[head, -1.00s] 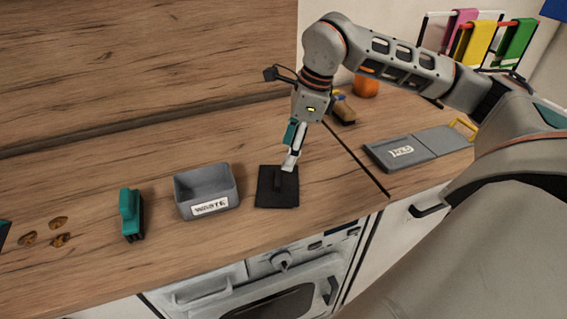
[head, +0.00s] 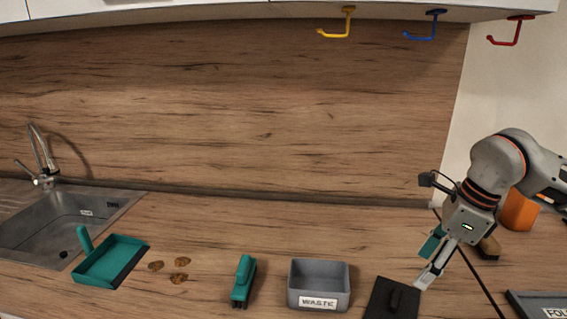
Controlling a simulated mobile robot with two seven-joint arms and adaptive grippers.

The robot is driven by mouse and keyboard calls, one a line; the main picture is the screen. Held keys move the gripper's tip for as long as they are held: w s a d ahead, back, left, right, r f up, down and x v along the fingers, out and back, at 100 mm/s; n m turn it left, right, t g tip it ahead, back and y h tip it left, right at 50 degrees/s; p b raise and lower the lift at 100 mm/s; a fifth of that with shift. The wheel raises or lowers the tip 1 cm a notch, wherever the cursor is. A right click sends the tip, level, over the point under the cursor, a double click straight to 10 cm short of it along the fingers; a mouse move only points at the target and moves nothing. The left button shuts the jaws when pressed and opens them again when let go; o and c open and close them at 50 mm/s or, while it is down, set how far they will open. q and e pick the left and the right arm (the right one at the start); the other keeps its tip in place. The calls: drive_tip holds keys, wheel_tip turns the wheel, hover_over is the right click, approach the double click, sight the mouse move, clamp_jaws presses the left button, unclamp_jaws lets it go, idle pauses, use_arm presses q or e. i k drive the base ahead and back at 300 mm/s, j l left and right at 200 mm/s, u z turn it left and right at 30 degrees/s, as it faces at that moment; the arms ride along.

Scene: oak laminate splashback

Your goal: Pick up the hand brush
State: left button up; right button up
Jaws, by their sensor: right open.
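The teal hand brush (head: 243,281) with dark bristles stands on the wooden worktop, left of the grey waste bin. A teal dustpan (head: 112,262) lies further left, with several brown crumbs (head: 179,268) between it and the brush. My right gripper (head: 429,262) is open and empty, pointing down beside a black square plate with a handle (head: 392,299). It is well to the right of the brush, with the bin between them. Whether its fingertip touches the plate cannot be told. My left gripper is out of view.
The grey waste bin (head: 319,283) stands right of the brush. A sink (head: 55,225) with a tap is at far left. An orange object (head: 519,211) and a brown block-like item (head: 489,248) are behind my right gripper. Coloured hooks (head: 347,22) hang above.

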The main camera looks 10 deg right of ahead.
sight(246, 271)
drive_tip(key=k, duration=1)
